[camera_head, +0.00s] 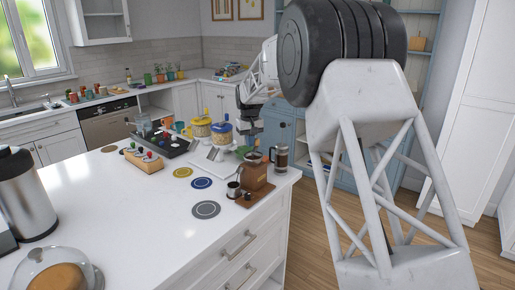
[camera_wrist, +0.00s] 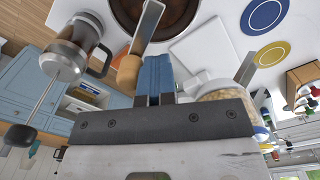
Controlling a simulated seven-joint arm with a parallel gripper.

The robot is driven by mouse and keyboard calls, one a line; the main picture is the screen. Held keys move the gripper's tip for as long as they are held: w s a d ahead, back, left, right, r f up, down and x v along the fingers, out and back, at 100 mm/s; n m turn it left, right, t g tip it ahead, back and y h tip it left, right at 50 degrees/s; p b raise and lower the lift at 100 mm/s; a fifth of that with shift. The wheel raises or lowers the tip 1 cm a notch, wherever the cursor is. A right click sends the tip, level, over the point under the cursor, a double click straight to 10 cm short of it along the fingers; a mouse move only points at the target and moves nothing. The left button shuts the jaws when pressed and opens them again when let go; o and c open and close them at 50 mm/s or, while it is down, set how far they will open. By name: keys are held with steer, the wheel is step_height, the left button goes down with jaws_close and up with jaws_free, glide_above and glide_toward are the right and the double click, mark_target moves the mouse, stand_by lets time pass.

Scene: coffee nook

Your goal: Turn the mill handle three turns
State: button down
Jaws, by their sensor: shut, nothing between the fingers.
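The mill (camera_head: 255,178) is a brown wooden box near the right edge of the white island, with a round dark bowl (camera_wrist: 172,14) on top. In the wrist view its metal handle (camera_wrist: 146,28) runs outward from the bowl to a wooden knob (camera_wrist: 128,72). My gripper (camera_head: 252,145) is above the mill. In the wrist view its blue fingers (camera_wrist: 155,78) are shut with nothing between them. The knob is just left of the fingers there; I cannot tell whether they touch. In the head view my gripper hides the handle.
A French press (camera_head: 281,158) stands close to the mill on the right. A small metal cup (camera_head: 233,190) is in front of it. A blue coaster (camera_head: 202,183) and grey coaster (camera_head: 206,209) lie left.

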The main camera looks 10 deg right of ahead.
steer(key=shift+d, duration=0.85)
steer(key=shift+a, duration=0.45)
steer(key=shift+r, duration=0.15)
step_height(320, 180, up, 7)
stand_by(1.1)
